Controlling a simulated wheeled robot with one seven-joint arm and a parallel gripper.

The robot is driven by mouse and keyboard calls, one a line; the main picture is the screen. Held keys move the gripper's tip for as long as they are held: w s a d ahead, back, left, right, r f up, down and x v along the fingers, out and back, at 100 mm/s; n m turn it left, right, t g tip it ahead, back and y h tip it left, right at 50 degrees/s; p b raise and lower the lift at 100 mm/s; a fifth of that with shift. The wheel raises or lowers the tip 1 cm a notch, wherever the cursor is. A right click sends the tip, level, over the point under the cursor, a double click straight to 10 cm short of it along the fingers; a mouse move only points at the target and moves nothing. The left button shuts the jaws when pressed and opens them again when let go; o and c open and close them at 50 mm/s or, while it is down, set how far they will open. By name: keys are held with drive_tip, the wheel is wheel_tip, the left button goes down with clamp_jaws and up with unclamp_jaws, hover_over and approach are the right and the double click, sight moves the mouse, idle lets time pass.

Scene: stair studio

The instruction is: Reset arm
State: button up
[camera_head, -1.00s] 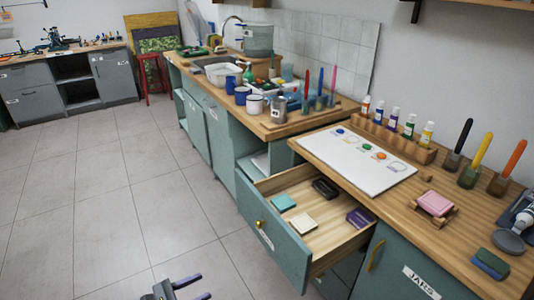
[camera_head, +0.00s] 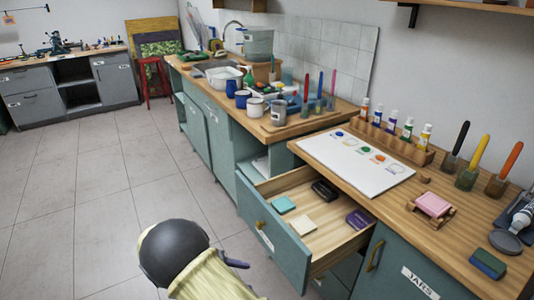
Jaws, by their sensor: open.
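My arm (camera_head: 185,262) rises from the bottom edge of the head view, over the tiled floor and left of the open drawer. It shows a dark rounded joint and a pale yellow ribbed sleeve. Only a small dark finger of my gripper (camera_head: 237,263) shows, just right of the sleeve; the rest is hidden behind my arm. The gripper is open, and I see nothing held at the visible finger.
An open wooden drawer (camera_head: 278,239) juts out from the teal cabinets, holding several small blocks. The worktop (camera_head: 448,235) carries a white board (camera_head: 352,172), paint bottles, brushes in jars and a pink block (camera_head: 433,204). The floor (camera_head: 95,205) to the left is clear.

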drive_tip(key=s+d+r+m+y, duration=0.35)
drive_tip(key=d+m, duration=0.25)
drive_tip(key=d, duration=0.2)
drive_tip(key=s+d+r+m+y, duration=0.3)
drive_tip(key=d+r+m+y, duration=0.15)
drive_tip(key=d+m, duration=0.25)
drive_tip(key=s+d+r+m+y, duration=0.35)
drive_tip(key=d+m, duration=0.25)
drive_tip(key=d, duration=0.2)
drive_tip(key=w+d+p+v, duration=0.1)
drive_tip(key=w+p+v, duration=0.2)
drive_tip(key=p+v, duration=1.4)
drive_tip(key=shift+w+r+y, duration=0.35)
drive_tip(key=shift+y, duration=0.1)
drive_tip(key=shift+a+f, duration=0.1)
